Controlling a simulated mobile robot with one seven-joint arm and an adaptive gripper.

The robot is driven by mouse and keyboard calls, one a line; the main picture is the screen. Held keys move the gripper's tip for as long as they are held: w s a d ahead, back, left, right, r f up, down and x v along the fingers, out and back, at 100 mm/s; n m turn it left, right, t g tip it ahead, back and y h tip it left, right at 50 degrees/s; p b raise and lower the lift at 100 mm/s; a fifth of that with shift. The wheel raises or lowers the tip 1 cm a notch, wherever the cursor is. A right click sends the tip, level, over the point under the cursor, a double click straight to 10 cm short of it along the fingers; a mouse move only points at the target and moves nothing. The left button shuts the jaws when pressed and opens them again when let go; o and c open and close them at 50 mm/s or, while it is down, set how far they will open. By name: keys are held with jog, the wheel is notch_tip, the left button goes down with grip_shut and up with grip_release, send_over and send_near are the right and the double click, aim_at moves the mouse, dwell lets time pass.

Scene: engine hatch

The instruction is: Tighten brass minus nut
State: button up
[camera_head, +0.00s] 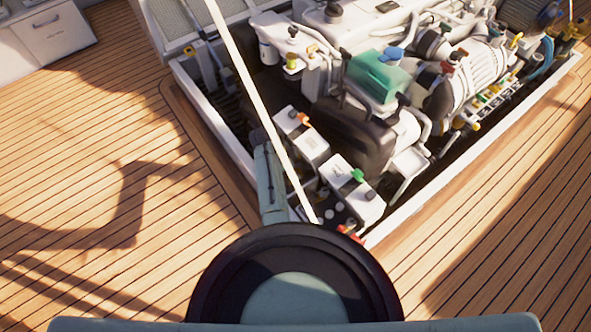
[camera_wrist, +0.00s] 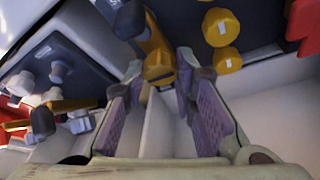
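In the wrist view, my gripper (camera_wrist: 159,76) has its two purple-padded fingers apart. A brass-yellow piece (camera_wrist: 158,66) lies in the picture between the fingertips, with a dark mark across its face. I cannot tell whether the fingers touch it, or whether it is the minus nut. Two more yellow round pieces (camera_wrist: 228,60) with pale marks are just right of the fingertips, on a dark surface. In the head view, my arm reaches toward the engine hatch (camera_head: 210,115); the fingertips and the nut cannot be made out there.
Wrist view: a black-ended brass piece (camera_wrist: 45,120) and several grey knobs (camera_wrist: 58,72) are at left; a red part (camera_wrist: 303,25) is upper right. Head view: white boxes with an orange cap (camera_head: 304,119) and a green cap (camera_head: 357,175) stand near the engine (camera_head: 380,75). Wooden deck (camera_head: 90,120) is clear.

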jog(key=o, duration=0.5)
jog(key=shift+c, duration=0.2)
jog(key=v, duration=1.2)
